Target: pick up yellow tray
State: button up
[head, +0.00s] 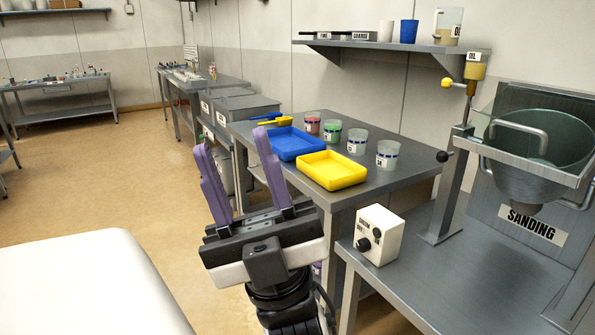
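The yellow tray (352,180) is a shallow rectangular tray. It lies flat on the grey metal table (395,184), near its front edge in the head view. My gripper (232,160) has two purple fingers set wide apart with nothing between them. It is open, in front of the table's left side and to the left of the yellow tray, apart from it. No wrist view is given.
A blue tray (310,155) lies behind the yellow tray, with a yellow-handled tool (275,121) at its far end. Several clear cups, including one cup (388,156), stand to the right. A white control box (380,236) sits on the nearer bench. Open floor lies left.

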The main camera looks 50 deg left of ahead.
aim_at(330, 169)
jog(key=u, duration=1.2)
